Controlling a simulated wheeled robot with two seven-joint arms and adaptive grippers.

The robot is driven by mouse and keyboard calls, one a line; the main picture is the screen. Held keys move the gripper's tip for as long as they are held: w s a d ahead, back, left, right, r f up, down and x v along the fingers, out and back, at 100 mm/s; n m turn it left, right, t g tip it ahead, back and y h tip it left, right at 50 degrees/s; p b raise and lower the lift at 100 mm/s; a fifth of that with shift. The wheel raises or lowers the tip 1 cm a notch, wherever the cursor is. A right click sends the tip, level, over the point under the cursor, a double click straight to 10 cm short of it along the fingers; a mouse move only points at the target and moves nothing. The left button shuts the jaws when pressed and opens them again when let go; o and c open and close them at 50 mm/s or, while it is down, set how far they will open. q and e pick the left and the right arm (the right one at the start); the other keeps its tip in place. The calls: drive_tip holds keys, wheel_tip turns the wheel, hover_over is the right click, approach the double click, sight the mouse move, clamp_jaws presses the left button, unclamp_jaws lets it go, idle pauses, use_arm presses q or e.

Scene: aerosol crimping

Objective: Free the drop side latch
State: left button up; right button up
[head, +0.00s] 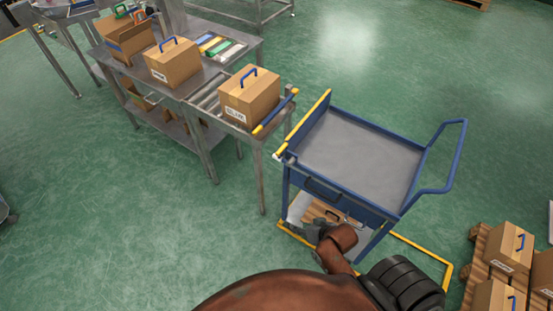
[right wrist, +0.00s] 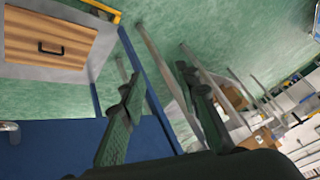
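The blue cart (head: 405,200) stands right of the roller table, with a grey top tray (head: 355,155). Its left side has a yellow-topped edge (head: 312,112); I take this as the drop side. A small pale fitting (head: 281,152) sits at its near end; I cannot tell for sure that it is the latch. My right gripper (head: 309,229) is low at the cart's near left corner, below the tray. In the right wrist view its two fingers (right wrist: 160,90) are apart, with nothing held between them, close to a blue cart panel (right wrist: 75,145). My left gripper is out of view.
A wooden board with a black handle (right wrist: 55,35) lies on the cart's lower shelf. The roller table (head: 210,100) carries cartons (head: 250,97), and a blue bar with yellow ends (head: 275,112) is at its end. Cartons on pallets (head: 500,245) stand at right.

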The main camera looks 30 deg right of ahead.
drive_tip(key=w+r+m+t+y, duration=0.1)
drive_tip(key=w+r+m+t, duration=0.4)
drive_tip(key=w, duration=0.5)
drive_tip(key=m+t+h, duration=0.2)
drive_tip(key=m+t, duration=0.3)
drive_tip(key=m, duration=0.4)
approach(281, 161)
drive_tip(key=w, duration=0.4)
drive_tip(key=shift+w+f+t, duration=0.3)
drive_tip(key=shift+w, duration=0.1)
drive_tip(key=w+b, duration=0.1)
drive_tip(key=w, duration=0.6)
drive_tip(key=shift+w, duration=0.15)
drive_tip(key=shift+c, duration=0.4)
clamp_jaws()
drive_tip(key=shift+f, duration=0.1)
